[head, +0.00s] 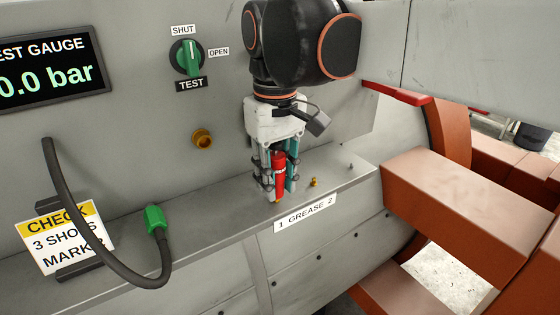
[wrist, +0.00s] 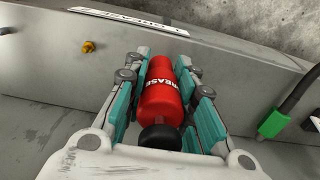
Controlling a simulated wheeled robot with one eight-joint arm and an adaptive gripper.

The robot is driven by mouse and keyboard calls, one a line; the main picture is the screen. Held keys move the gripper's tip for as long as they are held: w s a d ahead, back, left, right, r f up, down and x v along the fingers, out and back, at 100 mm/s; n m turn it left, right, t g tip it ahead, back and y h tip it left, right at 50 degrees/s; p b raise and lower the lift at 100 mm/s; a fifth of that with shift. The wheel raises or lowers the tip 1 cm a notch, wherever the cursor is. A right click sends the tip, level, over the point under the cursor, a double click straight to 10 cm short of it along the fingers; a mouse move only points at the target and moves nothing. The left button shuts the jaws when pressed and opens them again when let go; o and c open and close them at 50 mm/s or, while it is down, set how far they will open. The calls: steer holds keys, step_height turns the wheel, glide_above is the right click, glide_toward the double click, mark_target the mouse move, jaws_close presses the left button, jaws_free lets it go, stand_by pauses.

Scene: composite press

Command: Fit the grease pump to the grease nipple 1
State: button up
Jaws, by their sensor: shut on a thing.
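The red grease pump (head: 278,172) is held upright between the teal-padded fingers of my gripper (head: 276,186), which is shut on it. In the wrist view the pump (wrist: 162,95) lies between both fingers (wrist: 163,98), its black end towards the camera. Its lower end is at the ledge by the label "1 GREASE 2" (head: 305,213), near the "1" side. I cannot tell whether it touches the ledge. One small brass nipple (head: 313,182) stands clear to the right, also seen in the wrist view (wrist: 88,47). Grease nipple 1 is not visible; the pump and fingers cover that spot.
A black hose with a green end (head: 156,218) hangs left of my gripper. A green selector knob (head: 187,57), a brass port (head: 203,139) and a gauge (head: 50,70) are on the panel. Orange-brown beams (head: 460,195) stand right. The ledge (head: 225,222) between hose and pump is clear.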

steer(key=shift+f, duration=0.45)
stand_by(0.6)
steer(key=o, duration=1.1)
steer(key=shift+o, duration=0.2)
